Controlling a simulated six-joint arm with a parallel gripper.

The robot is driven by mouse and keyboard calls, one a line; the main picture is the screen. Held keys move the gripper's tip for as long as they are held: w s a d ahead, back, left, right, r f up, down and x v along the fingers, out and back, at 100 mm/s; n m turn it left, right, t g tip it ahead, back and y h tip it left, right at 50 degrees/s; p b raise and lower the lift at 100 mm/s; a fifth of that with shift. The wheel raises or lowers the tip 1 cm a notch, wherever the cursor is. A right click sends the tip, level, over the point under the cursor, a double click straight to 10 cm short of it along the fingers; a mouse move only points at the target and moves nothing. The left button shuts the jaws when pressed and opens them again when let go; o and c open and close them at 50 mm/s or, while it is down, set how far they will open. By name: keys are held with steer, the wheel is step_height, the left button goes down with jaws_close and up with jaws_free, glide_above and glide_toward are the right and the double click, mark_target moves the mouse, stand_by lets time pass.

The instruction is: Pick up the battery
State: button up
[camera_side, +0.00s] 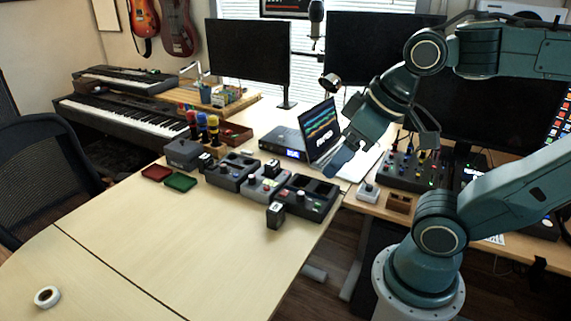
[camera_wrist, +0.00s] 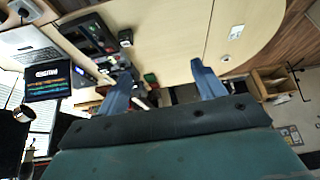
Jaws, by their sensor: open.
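The battery (camera_side: 275,215) looks like a small dark upright block with a pale marking. It stands on the light wooden table just in front of the right-hand pedal in the side view. In the wrist view a small dark block beside the pedals (camera_wrist: 125,37) appears to be the same battery. My gripper (camera_side: 382,156) is open and empty, raised above the table's right edge near the laptop, to the right of and apart from the battery. In the wrist view its two blue fingers (camera_wrist: 162,72) are spread wide with nothing between them.
A row of dark pedals (camera_side: 268,182) stands behind the battery. Red and green trays (camera_side: 180,181) lie further left. An open laptop (camera_side: 320,128) stands behind. A white tape roll (camera_side: 47,296) lies at the front left. The table's middle (camera_side: 150,245) is clear.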

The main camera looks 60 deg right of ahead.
steer(key=shift+o, duration=0.8)
steer(key=shift+w, duration=0.1)
steer(key=w+d+r, duration=0.2)
steer(key=w+d, duration=0.2)
steer(key=w, duration=0.7)
steer(key=g, duration=0.1)
glide_above(273, 163)
steer(key=s, duration=0.5)
step_height(273, 163, down, 22)
steer(key=r, duration=0.1)
steer(key=shift+x, duration=4.6)
